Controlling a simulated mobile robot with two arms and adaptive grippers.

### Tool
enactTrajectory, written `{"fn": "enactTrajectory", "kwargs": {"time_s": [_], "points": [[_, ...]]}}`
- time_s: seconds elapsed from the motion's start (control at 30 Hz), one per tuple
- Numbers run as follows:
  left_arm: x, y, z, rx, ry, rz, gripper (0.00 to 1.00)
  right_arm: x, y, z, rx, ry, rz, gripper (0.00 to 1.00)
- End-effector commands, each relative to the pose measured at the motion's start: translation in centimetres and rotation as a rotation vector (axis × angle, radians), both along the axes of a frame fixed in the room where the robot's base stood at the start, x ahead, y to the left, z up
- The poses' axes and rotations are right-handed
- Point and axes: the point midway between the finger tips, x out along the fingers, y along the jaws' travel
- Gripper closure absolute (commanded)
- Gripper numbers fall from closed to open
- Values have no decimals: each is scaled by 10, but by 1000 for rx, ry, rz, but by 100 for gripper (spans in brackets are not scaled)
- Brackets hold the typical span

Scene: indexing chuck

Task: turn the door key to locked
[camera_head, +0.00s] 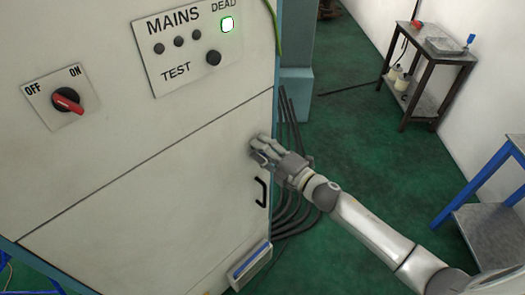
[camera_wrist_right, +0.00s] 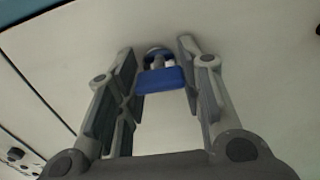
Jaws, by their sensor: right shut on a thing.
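The door key has a blue head (camera_wrist_right: 162,79) and sits in a round metal lock on the pale cabinet door (camera_wrist_right: 250,60). It shows in the right wrist view between the two fingers of my right gripper (camera_wrist_right: 160,72), which is shut on it. In the head view my right gripper (camera_head: 258,149) is at the upper right of the lower cabinet door (camera_head: 150,200), and its fingers hide the key and lock. I cannot tell any lock markings. My left gripper is not in view.
A black door handle (camera_head: 261,192) is just below the right gripper. Above are a red OFF/ON switch (camera_head: 67,100) and a MAINS panel (camera_head: 192,45) with a lit DEAD lamp (camera_head: 227,24). Dark cables (camera_head: 290,210) run beside the cabinet. Green floor (camera_head: 360,150) is open to the right.

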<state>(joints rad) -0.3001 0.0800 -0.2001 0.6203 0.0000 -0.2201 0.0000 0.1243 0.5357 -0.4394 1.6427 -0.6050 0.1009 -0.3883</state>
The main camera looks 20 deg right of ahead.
Motion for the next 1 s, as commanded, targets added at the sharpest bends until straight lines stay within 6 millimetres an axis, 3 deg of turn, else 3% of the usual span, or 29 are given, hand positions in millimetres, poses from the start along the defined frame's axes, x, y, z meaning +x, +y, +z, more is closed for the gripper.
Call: {"fn": "enactTrajectory", "kwargs": {"time_s": [0.67,0.7,0.83,1.0], "points": [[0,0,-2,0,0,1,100,0,0,-1,-54,-29,0,89],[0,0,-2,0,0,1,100,0,0,-1,-53,-28,0,61],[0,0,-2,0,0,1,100,0,0,-1,-52,-28,0,45],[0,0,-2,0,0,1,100,0,0,0,-51,-27,0,43]]}}
